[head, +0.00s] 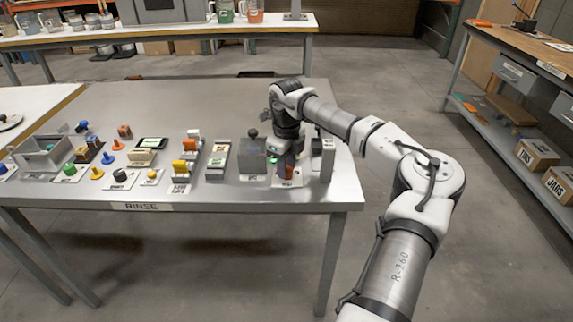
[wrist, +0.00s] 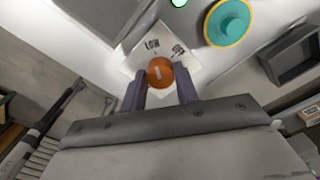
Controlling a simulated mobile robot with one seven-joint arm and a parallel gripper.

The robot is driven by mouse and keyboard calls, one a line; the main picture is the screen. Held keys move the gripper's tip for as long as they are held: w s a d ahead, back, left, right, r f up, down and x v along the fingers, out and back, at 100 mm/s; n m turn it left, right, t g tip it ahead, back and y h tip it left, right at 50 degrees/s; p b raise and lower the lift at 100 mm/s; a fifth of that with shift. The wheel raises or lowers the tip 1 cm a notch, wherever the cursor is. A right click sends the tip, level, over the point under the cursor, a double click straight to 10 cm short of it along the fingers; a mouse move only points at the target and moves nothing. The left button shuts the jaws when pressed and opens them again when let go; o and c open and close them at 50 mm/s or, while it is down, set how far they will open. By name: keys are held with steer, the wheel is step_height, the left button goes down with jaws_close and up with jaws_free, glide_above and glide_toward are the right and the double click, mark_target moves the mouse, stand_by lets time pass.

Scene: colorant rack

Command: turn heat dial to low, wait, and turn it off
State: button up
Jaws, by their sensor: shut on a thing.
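The heat dial is a round orange-brown knob (wrist: 160,70) with a short pale mark on top. My gripper (wrist: 160,88) is shut on the knob, one dark finger on each side. In the head view my gripper (head: 287,165) points down at the right end of the table, largely covering the dial. Which label the pale mark points to is hard to tell.
A lit green lamp (wrist: 179,3) and a teal knob with a yellow ring (wrist: 229,22) are near the dial. A grey box (head: 252,158) stands left of my gripper, and a grey upright block (head: 327,160) right of it. Several small fixtures fill the table's left.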

steer(key=shift+r, duration=0.1)
stand_by(0.3)
steer(key=o, duration=1)
steer(key=shift+c, duration=0.2)
step_height(320, 180, up, 14)
steer(key=b, duration=0.1)
